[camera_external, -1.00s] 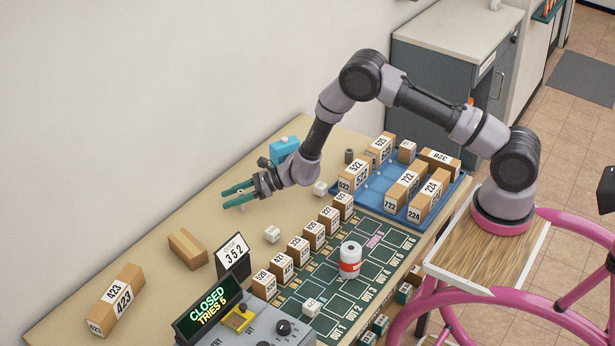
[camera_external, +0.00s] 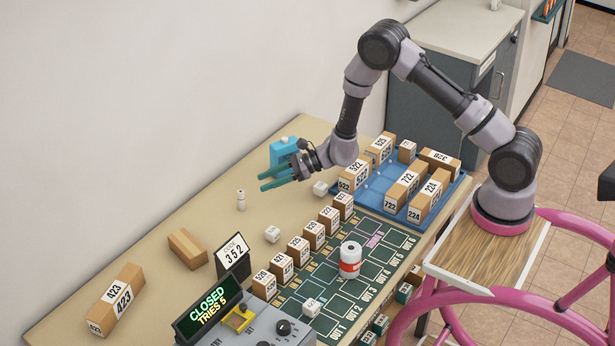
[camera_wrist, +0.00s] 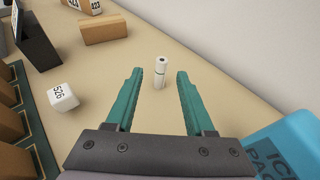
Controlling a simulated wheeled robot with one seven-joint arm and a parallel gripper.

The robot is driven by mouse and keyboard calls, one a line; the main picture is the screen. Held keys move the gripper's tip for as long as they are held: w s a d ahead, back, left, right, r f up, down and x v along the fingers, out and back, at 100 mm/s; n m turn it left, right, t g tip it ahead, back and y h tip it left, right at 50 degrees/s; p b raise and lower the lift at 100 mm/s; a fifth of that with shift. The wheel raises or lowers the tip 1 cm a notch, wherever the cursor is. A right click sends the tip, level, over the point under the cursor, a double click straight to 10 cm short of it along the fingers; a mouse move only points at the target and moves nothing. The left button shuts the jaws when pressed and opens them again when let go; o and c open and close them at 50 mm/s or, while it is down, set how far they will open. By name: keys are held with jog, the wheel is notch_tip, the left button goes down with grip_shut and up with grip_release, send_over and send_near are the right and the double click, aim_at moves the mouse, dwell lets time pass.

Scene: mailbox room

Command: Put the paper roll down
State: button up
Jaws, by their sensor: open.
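The paper roll (camera_external: 241,201) is a small, slim white cylinder with a grey band. It stands upright by itself on the tan table, left of my gripper in the external view. My gripper (camera_external: 263,182) is open and empty, with teal fingers apart, above the table right of the roll. In the wrist view, the roll (camera_wrist: 160,74) shows beyond and between the open fingertips, apart from both fingers.
A blue ice pack (camera_external: 284,151) stands close behind my gripper. White number cubes (camera_external: 272,234) lie nearby. A brown box (camera_external: 187,249) and the code sign (camera_external: 233,256) are to the left. A blue tray (camera_external: 381,201) with boxes is right. The table around the roll is clear.

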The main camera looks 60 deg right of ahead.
jog(key=s+a+r+n+g+y, duration=0.15)
jog(key=s+r+n, duration=0.3)
jog(key=r, duration=0.45)
jog(key=s+r+n+g, duration=0.35)
jog(key=s+r, duration=0.25)
jog(key=r, duration=0.3)
jog(key=s+r+n+g, duration=0.1)
jog(key=s+r+n, duration=0.35)
jog(key=r, duration=0.45)
jog(key=s+d+r+n+t+h, duration=0.1)
jog(key=s+d+r+n+h, duration=0.3)
jog(key=s+d, duration=0.4)
jog(key=s+d+r+n+t+h, duration=0.2)
jog(key=s+d+r+n+h, duration=0.3)
jog(key=s, duration=1.1)
jog(key=d+r+n, duration=0.1)
jog(key=d, duration=0.2)
jog(key=shift+s+d+r, duration=0.2)
jog(key=shift+s+d, duration=0.05)
jog(key=shift+d, duration=0.05)
jog(key=shift+h, duration=0.25)
dwell(2.1)
